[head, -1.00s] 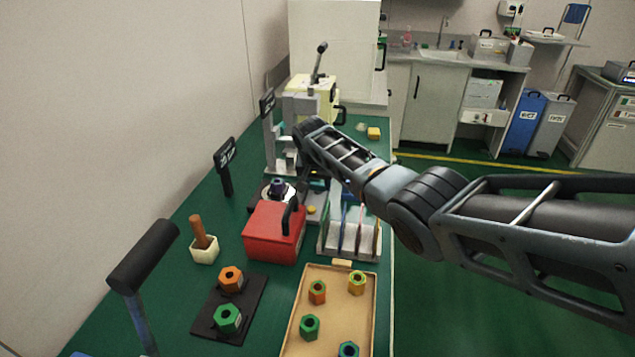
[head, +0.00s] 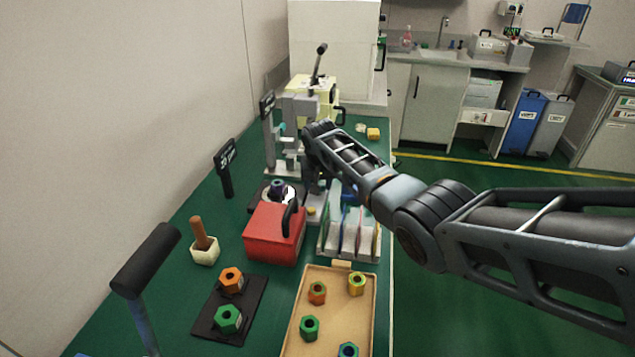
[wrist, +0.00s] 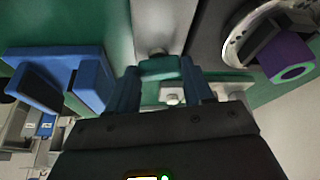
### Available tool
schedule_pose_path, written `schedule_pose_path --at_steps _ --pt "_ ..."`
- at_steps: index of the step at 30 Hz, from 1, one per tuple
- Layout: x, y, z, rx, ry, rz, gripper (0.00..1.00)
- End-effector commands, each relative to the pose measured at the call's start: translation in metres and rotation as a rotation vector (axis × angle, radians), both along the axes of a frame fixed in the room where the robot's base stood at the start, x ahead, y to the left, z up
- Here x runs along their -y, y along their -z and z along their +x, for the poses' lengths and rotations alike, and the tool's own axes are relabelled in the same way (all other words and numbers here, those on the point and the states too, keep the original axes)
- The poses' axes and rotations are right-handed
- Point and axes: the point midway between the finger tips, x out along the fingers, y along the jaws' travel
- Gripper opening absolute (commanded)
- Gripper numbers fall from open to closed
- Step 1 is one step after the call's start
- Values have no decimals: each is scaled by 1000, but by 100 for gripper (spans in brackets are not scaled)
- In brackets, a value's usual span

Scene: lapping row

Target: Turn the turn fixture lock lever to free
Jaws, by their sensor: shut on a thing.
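The turn fixture shows in the head view as a dark base with a pale round plate (head: 291,195) carrying a purple hex part (head: 278,187). In the wrist view the round plate (wrist: 236,45) and purple part (wrist: 287,62) are at upper right. My gripper (wrist: 161,76) has its two blue fingers shut on a teal piece (wrist: 160,68), which looks like the grip of the lock lever. A grey bar with a bolt lies just beyond it. In the head view my wrist and the red box hide the lever.
A red box (head: 272,236) with a black handle stands in front of the fixture. A grey slotted rack (head: 336,238) is close on its right. A press (head: 297,110) stands behind. A tan tray (head: 333,318) with several hex parts lies nearer. A blue bracket (wrist: 92,80) is left of my fingers.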

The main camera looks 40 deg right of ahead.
Motion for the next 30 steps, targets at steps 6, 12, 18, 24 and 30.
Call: schedule_pose_path --at_steps 6,12,18,24,30 --pt "1 1 -1 1 -200 3 21" --pt "3 1 -1 1 -391 2 21" --pt "4 3 -1 2 -580 2 21" --pt "6 4 -1 3 -771 1 21" --pt "6 4 0 1 -955 0 21"
